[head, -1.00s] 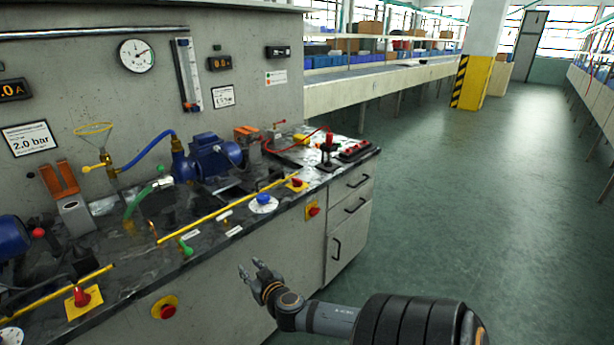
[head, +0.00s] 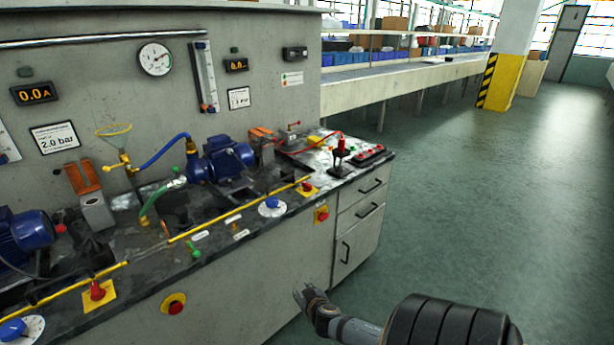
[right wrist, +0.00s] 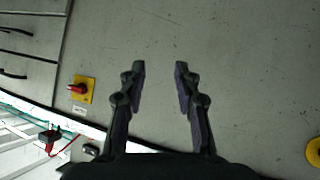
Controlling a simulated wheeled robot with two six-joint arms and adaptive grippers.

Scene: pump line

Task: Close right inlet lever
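In the head view, a brass valve with a small yellow lever (head: 111,168) stands at the back of the right pump station, under a yellow ring. A blue hose runs from it to the blue pump (head: 228,160). I cannot tell for sure which is the right inlet lever. My right gripper (head: 303,290) is in front of the cabinet face, below the bench top and right of both levers. The right wrist view shows it open and empty (right wrist: 160,68). My left gripper is not in view.
A yellow rail (head: 240,212) runs along the bench top. A white dial with a blue knob (head: 271,206) is near the edge. The floor (head: 470,220) to the right is clear.

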